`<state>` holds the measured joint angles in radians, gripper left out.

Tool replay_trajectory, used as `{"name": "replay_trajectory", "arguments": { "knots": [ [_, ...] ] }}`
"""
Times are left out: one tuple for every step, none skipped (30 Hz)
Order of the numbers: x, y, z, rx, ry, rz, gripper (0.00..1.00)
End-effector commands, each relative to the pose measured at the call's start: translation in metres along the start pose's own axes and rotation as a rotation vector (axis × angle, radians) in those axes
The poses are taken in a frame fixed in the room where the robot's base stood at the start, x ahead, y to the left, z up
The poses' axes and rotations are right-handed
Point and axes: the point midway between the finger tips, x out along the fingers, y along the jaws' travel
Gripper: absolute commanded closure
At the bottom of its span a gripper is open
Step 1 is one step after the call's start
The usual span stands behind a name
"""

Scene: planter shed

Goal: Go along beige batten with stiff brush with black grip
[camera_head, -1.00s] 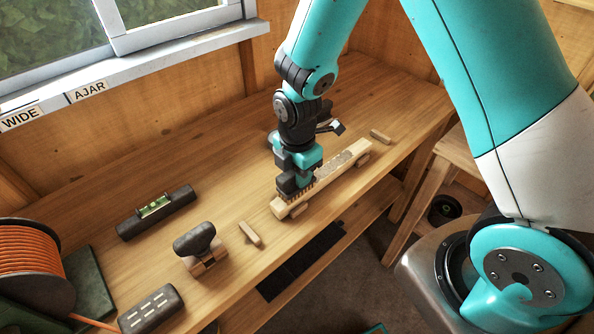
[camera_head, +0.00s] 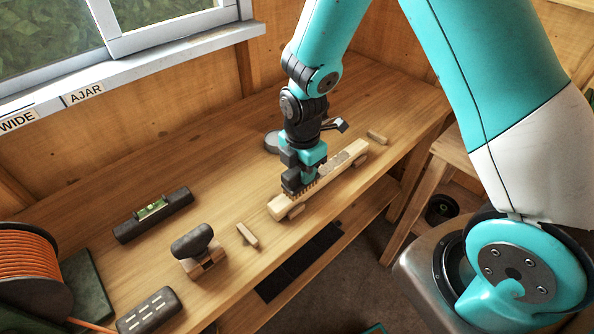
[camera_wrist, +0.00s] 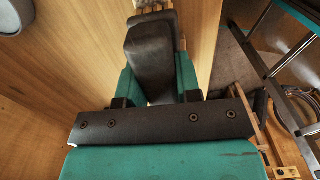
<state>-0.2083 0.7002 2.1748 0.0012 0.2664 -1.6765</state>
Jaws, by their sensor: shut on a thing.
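The beige batten (camera_head: 285,207) lies on the workbench, running from the front middle up to the right. A grey rough patch (camera_head: 341,160) covers part of its top towards the far end; the near stretch is bare. My gripper (camera_head: 304,172) is shut on the black grip of the stiff brush (camera_head: 296,187). The bristles point down at the batten's top, between its near end and the patch, and appear to touch it. In the wrist view the black grip (camera_wrist: 150,55) sits between my green fingers (camera_wrist: 157,85); the bristles are mostly hidden.
Small wooden blocks (camera_head: 296,211) sit against the batten's front side. A loose block (camera_head: 247,235), a black-handled tool (camera_head: 194,242), a spirit level (camera_head: 152,208) and a dark block with white dashes (camera_head: 150,311) lie left. A cable reel (camera_head: 30,263) stands far left. The bench's back is mostly clear.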

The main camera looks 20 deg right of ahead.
Motion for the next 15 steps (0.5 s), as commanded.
{"name": "replay_trajectory", "arguments": {
  "knots": [
    [0.000,0.000,0.000,0.000,0.000,0.000,1.00],
    [0.000,0.000,0.000,0.000,0.000,0.000,1.00],
    [0.000,0.000,0.000,0.000,0.000,0.000,1.00],
    [0.000,0.000,0.000,0.000,0.000,0.000,1.00],
    [0.000,0.000,0.000,0.000,0.000,0.000,1.00],
    [0.000,0.000,0.000,0.000,0.000,0.000,1.00],
    [0.000,0.000,0.000,0.000,0.000,0.000,1.00],
    [0.000,0.000,0.000,0.000,0.000,0.000,1.00],
    [0.000,0.000,0.001,0.000,0.000,0.000,1.00],
    [0.000,0.000,0.001,0.000,0.000,0.000,1.00],
    [0.000,0.000,0.002,0.001,0.000,0.000,1.00],
    [0.000,0.000,0.004,0.001,0.000,0.000,1.00],
    [0.000,0.000,0.005,0.002,0.000,0.000,1.00],
    [0.000,0.000,0.007,0.002,0.000,0.000,1.00],
    [0.000,0.000,0.010,0.002,0.000,0.000,1.00]
  ]
}}
